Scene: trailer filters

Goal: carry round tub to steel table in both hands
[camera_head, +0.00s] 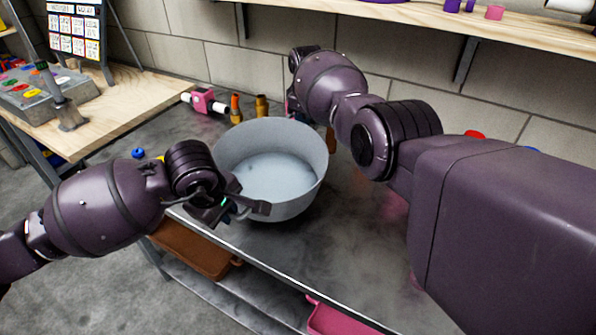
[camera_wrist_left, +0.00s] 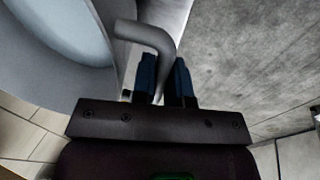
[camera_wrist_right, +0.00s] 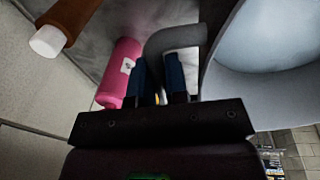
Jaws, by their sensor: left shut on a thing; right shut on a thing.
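The round tub (camera_head: 270,165) is a pale grey, empty, open bowl near the front edge of the steel table (camera_head: 345,245). It looks roughly level; I cannot tell whether its base touches the table. My left gripper (camera_wrist_left: 163,80) is shut on the tub's bent grey handle (camera_wrist_left: 150,36) at the near-left side. My right gripper (camera_wrist_right: 160,78) is shut on the opposite handle (camera_wrist_right: 176,38) at the far side. In the head view, the right fingertips are mostly hidden behind the wrist and tub rim.
A wooden bench (camera_head: 120,105) is at left. A wall shelf (camera_head: 430,20) runs above. A brown bin (camera_head: 190,250) and pink bin (camera_head: 335,318) sit below.

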